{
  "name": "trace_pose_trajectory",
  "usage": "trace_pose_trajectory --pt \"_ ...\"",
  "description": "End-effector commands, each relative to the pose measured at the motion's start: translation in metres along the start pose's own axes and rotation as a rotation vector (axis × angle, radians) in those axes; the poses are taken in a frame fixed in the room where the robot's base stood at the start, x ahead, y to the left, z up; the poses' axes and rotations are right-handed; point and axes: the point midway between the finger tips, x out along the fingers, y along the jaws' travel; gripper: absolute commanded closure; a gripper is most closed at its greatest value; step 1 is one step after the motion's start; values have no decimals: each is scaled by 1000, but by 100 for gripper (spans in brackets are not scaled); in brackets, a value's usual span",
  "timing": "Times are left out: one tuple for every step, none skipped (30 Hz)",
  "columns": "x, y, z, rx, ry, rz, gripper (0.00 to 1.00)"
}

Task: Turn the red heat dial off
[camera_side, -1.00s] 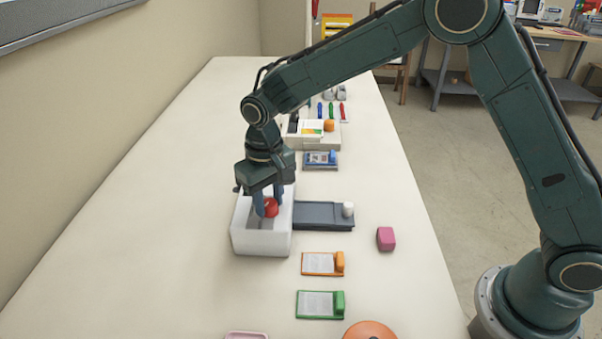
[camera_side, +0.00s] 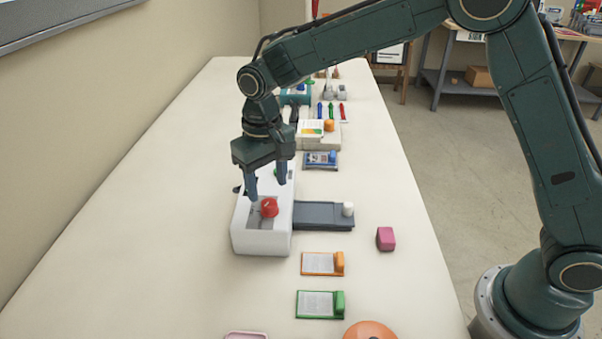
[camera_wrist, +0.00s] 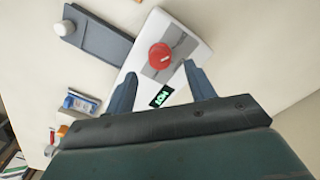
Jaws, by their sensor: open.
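The red heat dial (camera_side: 269,207) sits on a grey panel on top of the white laminator (camera_side: 262,242). In the wrist view the dial (camera_wrist: 160,56) shows a pale line across its top, and a small dark display with green characters (camera_wrist: 161,96) sits beside it on the laminator. My gripper (camera_side: 267,189) is open and empty, above the dial and a little behind it. In the wrist view its two fingers (camera_wrist: 158,80) point toward the dial with a gap between them. The dial is clear of both fingers.
A dark grey tray (camera_side: 322,216) with a white knob (camera_side: 348,209) extends right from the laminator. Orange (camera_side: 318,263) and green (camera_side: 315,304) clipped cards lie in front, and a pink block (camera_side: 386,239) to the right. The table left of the laminator is bare.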

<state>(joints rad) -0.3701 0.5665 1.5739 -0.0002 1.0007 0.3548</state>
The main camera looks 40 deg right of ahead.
Motion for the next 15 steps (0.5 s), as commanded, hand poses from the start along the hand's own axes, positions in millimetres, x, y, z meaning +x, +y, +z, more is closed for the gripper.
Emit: trace_pose_trajectory --pt "-10 0 0 0 3 -1 46" --pt "-15 0 0 0 4 -2 46" --pt "-22 0 0 0 4 -1 46" --pt "-27 0 -1 0 4 -2 46" --pt "-32 0 0 0 3 -1 46" --pt "-39 0 0 -1 4 -1 46" --pt "-45 0 0 -1 4 -2 46" --pt "-50 0 0 -1 4 -2 46" --pt "-56 0 0 -1 2 -1 46" --pt "-60 0 0 -1 3 -1 46" --pt "-64 0 0 -1 3 -1 46" --pt "-69 0 0 -1 1 -1 46" --pt "-73 0 0 -1 2 -1 46" --pt "-76 0 0 -1 2 -1 46" --pt "-80 0 0 -1 1 -1 46"
